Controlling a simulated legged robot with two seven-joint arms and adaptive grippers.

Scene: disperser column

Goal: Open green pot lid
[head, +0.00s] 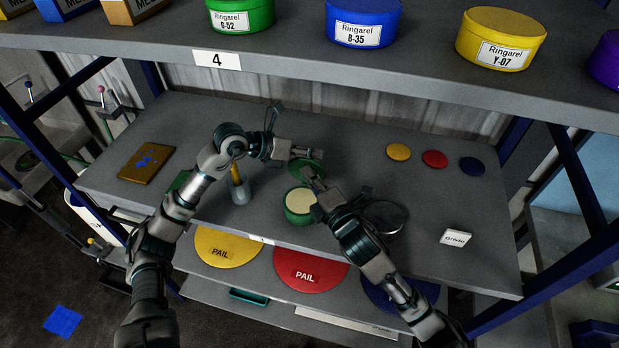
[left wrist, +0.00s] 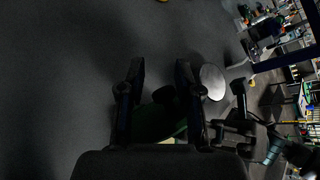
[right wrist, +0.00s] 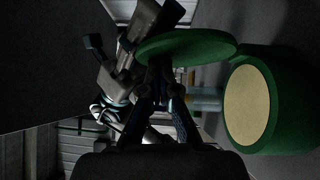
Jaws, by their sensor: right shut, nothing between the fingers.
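The green pot (head: 299,207) stands on the middle shelf with its cream-coloured top bare; it also shows in the right wrist view (right wrist: 248,105). The green lid (head: 312,166) is off the pot, just behind it. In the right wrist view the lid (right wrist: 187,46) looks tilted against the pot's top and lies across the tips of my right gripper (right wrist: 160,65). That gripper is shut with nothing between its fingers. My left gripper (left wrist: 160,68) has its fingers apart; in the head view it points right, close above the lid. What supports the lid is unclear.
A brown board (head: 147,160) and a small pale vessel with a yellow handle (head: 238,188) are left of the pot. Small yellow (head: 398,152), red (head: 435,159) and blue discs lie behind. A shelf overhangs the back.

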